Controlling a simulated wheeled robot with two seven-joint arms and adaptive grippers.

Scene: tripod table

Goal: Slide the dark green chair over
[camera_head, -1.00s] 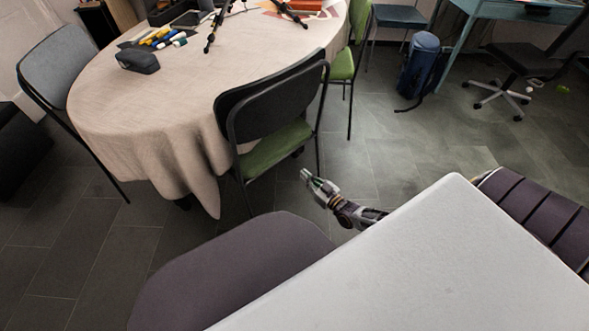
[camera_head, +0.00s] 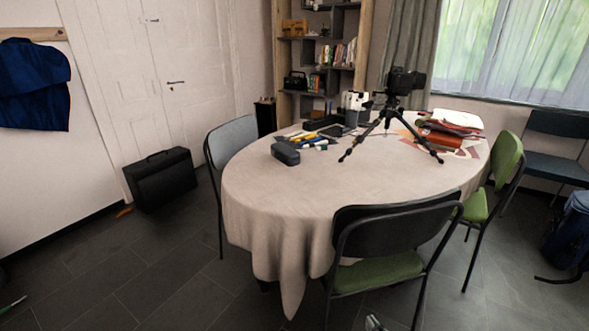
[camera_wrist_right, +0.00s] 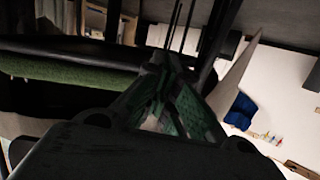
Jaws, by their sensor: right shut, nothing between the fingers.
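The chair with a dark backrest, black tube frame and green seat (camera_head: 375,273) stands at the near side of the round table, its back toward me. My right gripper (camera_head: 373,321) just shows at the bottom edge, in front of this chair and low near its legs. In the right wrist view the shut, empty gripper (camera_wrist_right: 174,62) is close to dark chair tubes, with the green seat (camera_wrist_right: 65,76) at left. Whether it touches the chair I cannot tell. My left gripper is not in view.
The cloth-covered table (camera_head: 290,195) bears a camera tripod (camera_head: 393,110), pens and a dark case (camera_head: 286,153). A grey chair (camera_head: 231,138) stands left, a lighter green chair (camera_head: 507,160) right. A black case (camera_head: 160,178) sits by the wall. Floor at left is mostly clear.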

